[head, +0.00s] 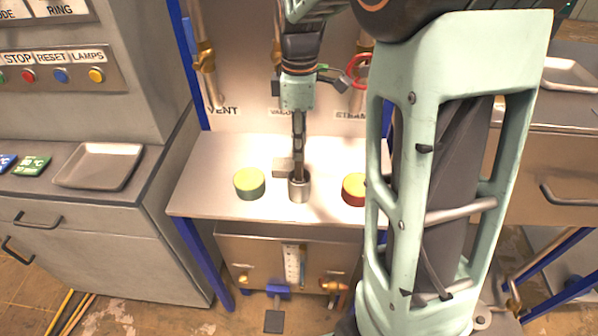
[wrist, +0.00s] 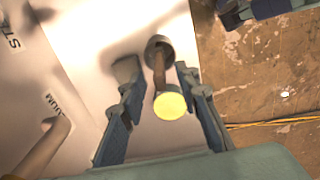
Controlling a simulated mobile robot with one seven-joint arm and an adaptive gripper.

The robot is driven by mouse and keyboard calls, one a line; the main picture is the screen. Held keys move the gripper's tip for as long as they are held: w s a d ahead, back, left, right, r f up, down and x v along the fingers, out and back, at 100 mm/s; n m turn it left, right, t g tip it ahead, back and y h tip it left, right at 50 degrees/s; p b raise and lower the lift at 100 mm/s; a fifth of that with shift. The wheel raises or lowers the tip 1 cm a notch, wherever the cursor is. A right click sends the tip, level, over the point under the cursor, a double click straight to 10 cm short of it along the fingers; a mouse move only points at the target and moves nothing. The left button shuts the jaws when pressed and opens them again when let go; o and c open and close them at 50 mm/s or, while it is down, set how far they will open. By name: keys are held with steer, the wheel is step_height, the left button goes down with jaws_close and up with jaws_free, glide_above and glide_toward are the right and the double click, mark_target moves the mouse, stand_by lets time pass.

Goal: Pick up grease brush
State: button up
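The grease brush (wrist: 159,72) shows in the wrist view as a brown handle rising from a small grey metal cup (wrist: 158,42). In the head view the cup (head: 299,190) stands on the metal shelf, directly below my gripper (head: 298,172). My gripper points down; its two fingers (wrist: 158,78) are apart in the wrist view, one on each side of the handle, with gaps visible. In the head view the fingers largely hide the brush.
On the shelf (head: 215,160), a yellow-topped green tin (head: 249,184) stands left of the cup and a yellow-topped red tin (head: 354,190) right of it. Pipes and a labelled panel (head: 240,70) rise at the back.

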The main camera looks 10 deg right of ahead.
mark_target(299, 171)
step_height(299, 171, down, 2)
steer(key=shift+f, duration=0.2)
jaws_close()
steer(key=shift+r, duration=0.1)
